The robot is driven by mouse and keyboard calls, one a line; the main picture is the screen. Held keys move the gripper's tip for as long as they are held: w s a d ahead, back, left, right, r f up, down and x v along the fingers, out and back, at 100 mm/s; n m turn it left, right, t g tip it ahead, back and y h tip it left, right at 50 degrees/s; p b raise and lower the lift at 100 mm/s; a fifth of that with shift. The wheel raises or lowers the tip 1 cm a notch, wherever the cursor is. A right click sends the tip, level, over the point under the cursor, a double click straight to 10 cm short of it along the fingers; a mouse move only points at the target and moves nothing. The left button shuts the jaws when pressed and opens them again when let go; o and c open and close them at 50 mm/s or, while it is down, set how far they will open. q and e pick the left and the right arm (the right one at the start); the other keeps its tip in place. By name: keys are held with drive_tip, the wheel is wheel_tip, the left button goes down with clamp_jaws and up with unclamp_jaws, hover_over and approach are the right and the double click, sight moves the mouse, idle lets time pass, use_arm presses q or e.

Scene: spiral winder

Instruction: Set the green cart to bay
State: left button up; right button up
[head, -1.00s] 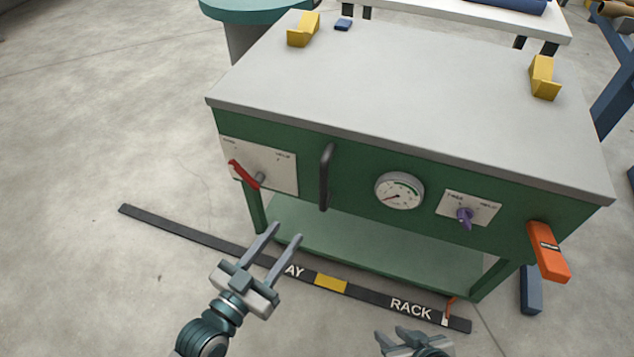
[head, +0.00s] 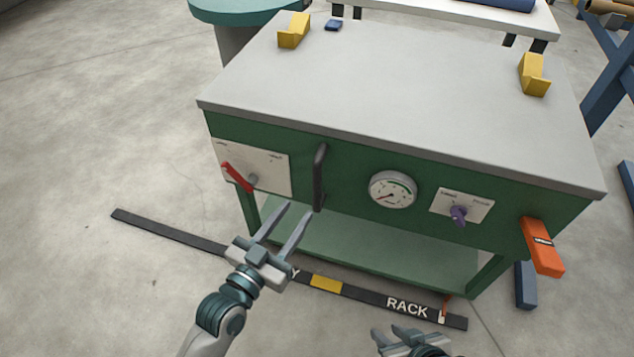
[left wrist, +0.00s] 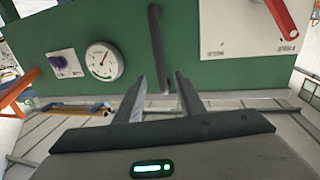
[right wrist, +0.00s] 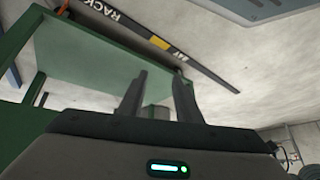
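The green cart (head: 345,167) stands in front of me with a grey top, a lower shelf and a dark vertical handle (head: 320,178) on its front panel. The handle also shows in the left wrist view (left wrist: 158,48). A dark floor strip (head: 180,233) runs under the cart's front, with a yellow patch (head: 325,284) and the word RACK to its right; the other word is mostly covered by my left gripper. My left gripper (head: 298,212) is open and empty, just below the handle and apart from it. My right gripper (head: 410,336) is open and empty, low in front of the strip.
The front panel carries a red lever (head: 237,177), a round gauge (head: 393,190) and a purple knob (head: 459,214). An orange box-like part (head: 543,248) hangs at the right corner. Two yellow blocks (head: 294,31) sit on the top. The floor at left is clear.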

sight(315, 187)
use_arm(q)
drive_tip(key=x, duration=1.1)
drive_tip(key=shift+f+b, duration=0.1)
drive_tip(key=shift+b, duration=0.2)
clamp_jaws()
